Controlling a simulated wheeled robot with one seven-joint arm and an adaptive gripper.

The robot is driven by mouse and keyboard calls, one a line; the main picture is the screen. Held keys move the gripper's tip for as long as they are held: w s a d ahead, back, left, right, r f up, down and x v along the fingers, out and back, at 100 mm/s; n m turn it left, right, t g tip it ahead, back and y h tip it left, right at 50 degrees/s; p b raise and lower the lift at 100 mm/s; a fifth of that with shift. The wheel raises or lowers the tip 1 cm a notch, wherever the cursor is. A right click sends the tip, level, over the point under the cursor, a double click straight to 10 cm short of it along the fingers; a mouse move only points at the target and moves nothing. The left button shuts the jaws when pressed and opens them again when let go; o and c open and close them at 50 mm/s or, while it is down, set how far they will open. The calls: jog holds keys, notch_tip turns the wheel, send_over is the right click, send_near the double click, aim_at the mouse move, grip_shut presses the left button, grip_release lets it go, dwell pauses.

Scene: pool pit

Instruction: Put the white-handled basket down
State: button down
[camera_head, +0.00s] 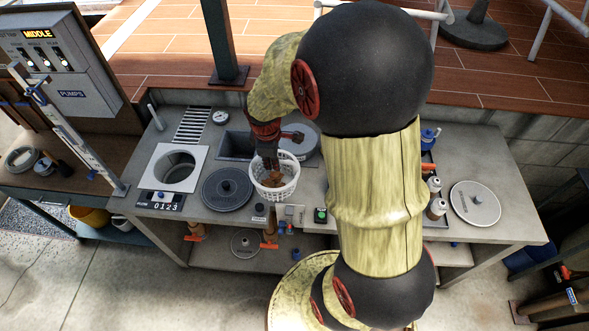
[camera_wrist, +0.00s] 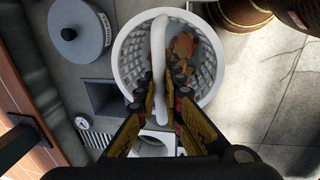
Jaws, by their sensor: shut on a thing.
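The white-handled basket (camera_head: 274,188) is a white lattice basket at the middle of the grey worktop, near its front edge in the head view. My gripper (camera_head: 267,160) is above it, pointing down. In the wrist view the basket (camera_wrist: 128,52) lies below my gripper (camera_wrist: 162,97), whose fingers are closed on the white handle (camera_wrist: 158,60) that arches over the opening. Brown leaf-like pieces (camera_wrist: 183,50) lie inside the basket. I cannot tell whether the basket's bottom touches the worktop.
A dark round lid (camera_head: 227,189) lies to the left on the worktop (camera_head: 330,240). A grey round lid (camera_head: 300,141) and a dark rectangular recess (camera_head: 237,145) are behind the basket. Bottles (camera_head: 437,207) stand at right.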

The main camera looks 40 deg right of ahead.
aim_at(291, 156)
jog(key=d+f, duration=0.4)
jog(key=d, duration=0.1)
jog(key=d+f, duration=0.3)
jog(key=shift+w+d, duration=0.1)
jog(key=shift+w, duration=0.2)
jog(key=shift+d+f, duration=0.25)
jog(key=shift+f, duration=0.75)
jog(key=shift+d+f, duration=0.2)
jog(key=shift+f, duration=0.75)
jog(key=shift+f, duration=0.15)
jog(key=c, duration=1.9)
grip_release()
